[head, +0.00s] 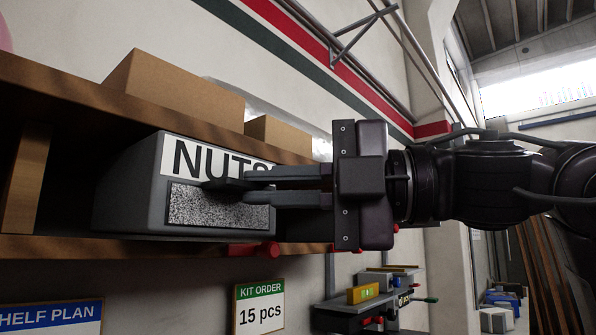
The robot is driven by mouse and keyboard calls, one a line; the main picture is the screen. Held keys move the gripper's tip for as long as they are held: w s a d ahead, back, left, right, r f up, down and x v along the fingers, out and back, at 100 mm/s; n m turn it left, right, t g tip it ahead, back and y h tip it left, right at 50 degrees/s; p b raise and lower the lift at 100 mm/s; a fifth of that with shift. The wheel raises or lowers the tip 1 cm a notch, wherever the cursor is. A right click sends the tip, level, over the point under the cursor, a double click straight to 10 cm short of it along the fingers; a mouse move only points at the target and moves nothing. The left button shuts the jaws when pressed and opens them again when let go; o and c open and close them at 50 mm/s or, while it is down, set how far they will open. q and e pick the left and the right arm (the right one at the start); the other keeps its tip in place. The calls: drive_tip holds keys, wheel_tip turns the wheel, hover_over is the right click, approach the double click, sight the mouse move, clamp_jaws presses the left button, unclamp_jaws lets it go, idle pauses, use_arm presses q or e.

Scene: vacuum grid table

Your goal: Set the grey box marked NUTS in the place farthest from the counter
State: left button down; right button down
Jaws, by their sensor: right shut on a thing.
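The grey box marked NUTS (140,190) is in the wooden shelf (60,245), between its upper and lower boards. Its white label and a speckled grey panel face me. My right gripper (245,186) comes in from the right and is shut on the box at its front, between the label and the panel. The fingers cover the end of the label. The box's underside is close to the lower board, and I cannot tell whether it rests on it. The counter cannot be made out for certain. My left gripper is not in view.
Cardboard boxes (175,90) stand on the upper board. A red piece (254,250) sits at the lower board's front edge. Below hang a KIT ORDER sign (259,306) and a shelf plan sign (50,318). A bench with tools (362,293) stands lower right.

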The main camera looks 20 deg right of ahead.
drive_tip(key=w+a, duration=0.1)
drive_tip(key=w+a+p, duration=0.1)
drive_tip(key=shift+w+r, duration=0.15)
drive_tip(key=shift+w, duration=0.15)
drive_tip(key=shift+w+a, duration=0.15)
drive_tip(key=shift+w, duration=0.15)
drive_tip(key=shift+w+a, duration=0.7)
drive_tip(key=shift+w, duration=0.25)
drive_tip(key=shift+w+a, duration=0.7)
drive_tip(key=shift+w, duration=0.25)
drive_tip(key=shift+w+a, duration=0.7)
drive_tip(key=shift+w, duration=0.25)
drive_tip(key=shift+f, duration=0.25)
